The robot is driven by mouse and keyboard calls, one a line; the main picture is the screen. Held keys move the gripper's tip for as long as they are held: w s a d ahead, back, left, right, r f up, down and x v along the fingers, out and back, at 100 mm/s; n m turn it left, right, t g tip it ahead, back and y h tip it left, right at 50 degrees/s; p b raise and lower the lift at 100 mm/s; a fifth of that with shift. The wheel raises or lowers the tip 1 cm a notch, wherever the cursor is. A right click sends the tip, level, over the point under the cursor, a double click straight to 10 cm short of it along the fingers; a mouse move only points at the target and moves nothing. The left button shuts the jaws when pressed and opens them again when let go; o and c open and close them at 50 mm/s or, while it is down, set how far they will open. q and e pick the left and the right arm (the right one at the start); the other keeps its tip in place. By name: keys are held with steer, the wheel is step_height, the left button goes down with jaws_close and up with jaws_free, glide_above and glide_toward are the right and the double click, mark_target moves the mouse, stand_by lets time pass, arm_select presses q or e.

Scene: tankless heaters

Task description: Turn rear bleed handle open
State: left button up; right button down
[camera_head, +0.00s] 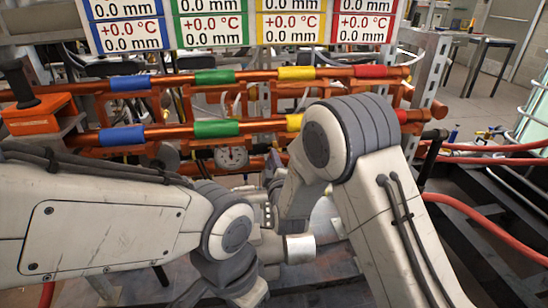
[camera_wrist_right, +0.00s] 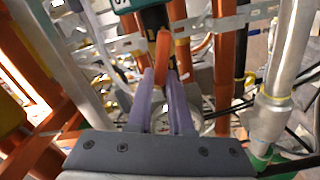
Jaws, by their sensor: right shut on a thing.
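An orange bleed handle (camera_wrist_right: 163,58) stands up in the middle of the right wrist view. My right gripper (camera_wrist_right: 165,74), with two pale purple fingers, is shut on it, one finger on each side. The handle's tip shows beyond the fingers; its lower part is hidden between them. In the head view my two arms cross in front of the pipework and hide this handle. My left gripper cannot be made out there; only the left arm's links show.
Two orange pipes with blue, green, yellow and red bands (camera_head: 215,77) run across the rack. A round gauge (camera_head: 232,157) sits below them and also shows in the wrist view (camera_wrist_right: 222,103). Red hoses (camera_head: 490,226) lie at right. A silver vertical pipe (camera_wrist_right: 288,58) stands beside my gripper.

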steer(key=shift+a+f+n, duration=0.1)
steer(key=shift+f+n, duration=0.2)
steer(key=shift+n, duration=0.9)
steer(key=c, duration=0.8)
jaws_free()
steer(key=shift+s, duration=0.1)
steer(key=s, duration=0.3)
steer(key=s+d, duration=0.1)
steer(key=s, duration=0.6)
steer(key=shift+s+d+p, duration=0.1)
steer(key=shift+d+p, duration=0.3)
